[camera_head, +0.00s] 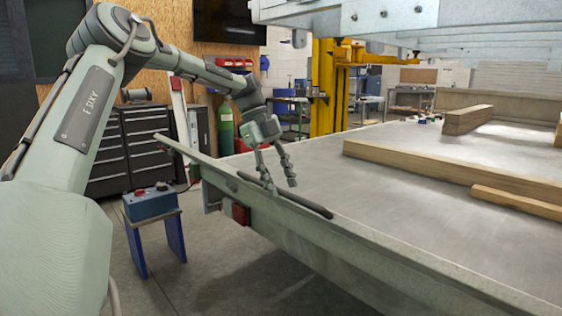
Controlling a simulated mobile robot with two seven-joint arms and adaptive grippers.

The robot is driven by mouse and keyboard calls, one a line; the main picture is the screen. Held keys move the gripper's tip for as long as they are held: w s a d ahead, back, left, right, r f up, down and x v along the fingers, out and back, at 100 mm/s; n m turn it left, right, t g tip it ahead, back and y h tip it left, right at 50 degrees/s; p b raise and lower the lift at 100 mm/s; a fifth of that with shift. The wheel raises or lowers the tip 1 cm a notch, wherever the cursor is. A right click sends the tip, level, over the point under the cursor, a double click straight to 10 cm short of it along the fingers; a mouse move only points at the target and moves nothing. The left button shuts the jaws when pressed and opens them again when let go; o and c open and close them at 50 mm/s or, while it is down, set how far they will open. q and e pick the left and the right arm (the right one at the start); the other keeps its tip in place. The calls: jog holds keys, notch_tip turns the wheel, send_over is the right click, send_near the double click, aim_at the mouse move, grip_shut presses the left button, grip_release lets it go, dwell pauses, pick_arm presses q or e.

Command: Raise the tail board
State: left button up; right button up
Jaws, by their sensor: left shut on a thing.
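The tail board (370,246) is the long pale grey panel that seems to run along the near edge of the trailer bed, from centre left to the lower right. Its exact tilt is hard to tell. A dark bar (305,205) lies along its top edge. My left gripper (279,184) reaches down from above and is shut on the dark bar near its left end. One finger meets the bar; the other finger's contact is hard to make out. My right gripper is out of view.
Timber beams (440,164) lie on the trailer bed (400,205). A blue box on a small stand (150,203) is on the floor at left, before a dark tool chest (140,145). A yellow column (323,90) stands behind. A grey metal structure (400,15) hangs overhead.

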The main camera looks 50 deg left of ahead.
pick_arm(q)
jog(key=w+a+r, duration=0.2)
jog(key=w+r, duration=0.1)
jog(key=r, duration=0.3)
jog(key=shift+w+a, duration=0.15)
jog(key=shift+a, duration=0.2)
dwell(0.8)
